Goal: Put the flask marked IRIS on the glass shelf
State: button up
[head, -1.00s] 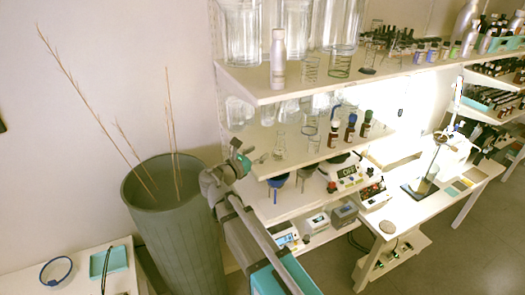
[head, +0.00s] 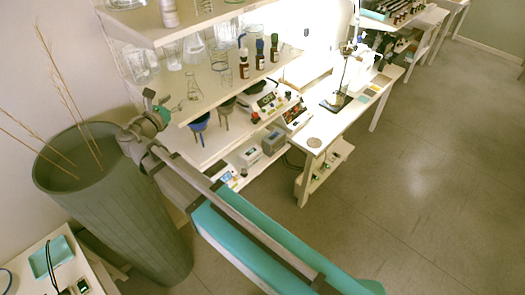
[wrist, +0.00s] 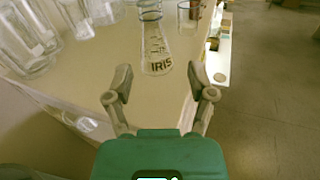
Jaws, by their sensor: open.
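The flask marked IRIS (wrist: 157,58) stands upright on a pale shelf (wrist: 155,101) in the wrist view, its dark lettering facing me. It is a clear conical flask, and it also shows near the shelf's left end in the head view (head: 193,90). My gripper (wrist: 160,80) is open and empty, its two fingertips apart on the near side of the flask and not around it. In the head view my gripper (head: 158,102) is just left of the flask. I cannot tell which shelf is the glass shelf.
Clear glass vessels (wrist: 27,38) stand left of the flask, and a small beaker (wrist: 188,15) stands behind it to the right. Dark bottles (head: 260,55) stand farther along the same shelf. An upper shelf (head: 185,32) overhangs it. A tall green bin (head: 115,215) stands left.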

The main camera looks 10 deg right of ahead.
jog(key=s+d+f+m+g+y, duration=0.1)
jog(key=s+d+f+m+g, duration=0.1)
jog(key=d+f+m+g, duration=0.5)
jog(key=s+d+f+m+g, duration=0.15)
jog(key=d+f+m, duration=0.35)
jog(key=d, duration=0.7)
jog(key=s+d+f+m+g+y, duration=0.3)
jog(key=s+m, duration=0.3)
jog(key=m, duration=0.2)
jog(key=s+d+f+m+g+y, duration=0.3)
jog(key=s+d+m+y, duration=0.3)
jog(key=m, duration=0.2)
jog(key=shift+s+d+m, duration=0.2)
jog(key=shift+s+m, duration=0.05)
jog(key=shift+m, duration=0.05)
jog(key=shift+f, duration=0.1)
notch_tip(320, 180, down, 15)
jog(key=b, duration=1.5)
jog(key=shift+f+b, duration=0.2)
jog(key=shift+b, duration=0.1)
